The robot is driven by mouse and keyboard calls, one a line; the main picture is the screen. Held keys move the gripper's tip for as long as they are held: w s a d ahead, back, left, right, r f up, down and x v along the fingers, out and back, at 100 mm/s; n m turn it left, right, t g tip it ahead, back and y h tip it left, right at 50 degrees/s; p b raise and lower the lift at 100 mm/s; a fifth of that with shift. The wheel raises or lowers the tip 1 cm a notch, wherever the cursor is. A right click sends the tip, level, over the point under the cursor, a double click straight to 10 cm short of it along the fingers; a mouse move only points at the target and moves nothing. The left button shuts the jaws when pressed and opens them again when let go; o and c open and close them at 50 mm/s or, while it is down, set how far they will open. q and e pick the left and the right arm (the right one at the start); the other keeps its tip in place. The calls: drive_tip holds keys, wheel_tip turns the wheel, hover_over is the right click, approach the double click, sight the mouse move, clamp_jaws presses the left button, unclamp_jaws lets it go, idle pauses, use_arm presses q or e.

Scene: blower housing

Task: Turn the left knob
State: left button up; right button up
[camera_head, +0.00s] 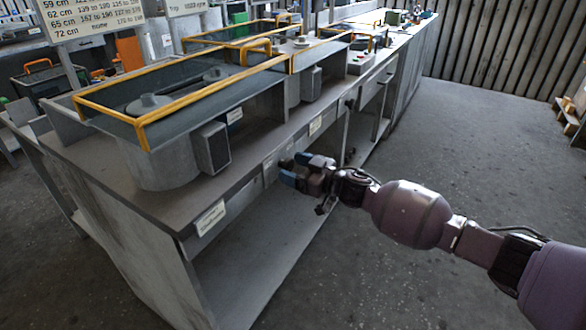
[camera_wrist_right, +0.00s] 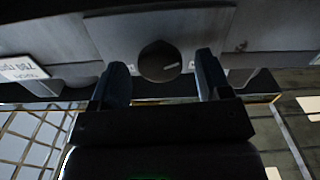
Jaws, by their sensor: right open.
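My right gripper (camera_head: 301,169) reaches in from the right to the front panel under the bench top. Its blue fingertips are spread apart, and it is open. In the right wrist view, a dark, many-sided knob (camera_wrist_right: 160,62) with a small light mark lies between the two fingers (camera_wrist_right: 162,68), with gaps on both sides. In the head view this knob is hidden by the gripper. Another dark knob (camera_head: 349,103) shows farther along the bench front. My left gripper is not in view.
The grey bench (camera_head: 190,210) has an open lower shelf. On it stand blower housings with orange-edged frames (camera_head: 150,132) and a grey box (camera_head: 210,148). A white label (camera_head: 211,218) is on the front edge. The floor (camera_head: 450,150) to the right is clear.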

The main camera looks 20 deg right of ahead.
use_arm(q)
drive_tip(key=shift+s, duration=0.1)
use_arm(e)
drive_tip(key=shift+w+a, duration=0.1)
drive_tip(key=c, duration=0.9)
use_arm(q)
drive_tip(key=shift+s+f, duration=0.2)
use_arm(e)
drive_tip(key=shift+c, duration=0.2)
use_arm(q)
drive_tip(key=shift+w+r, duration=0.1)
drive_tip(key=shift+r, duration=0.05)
use_arm(e)
drive_tip(key=shift+r+n, duration=0.1)
drive_tip(key=shift+n, duration=0.2)
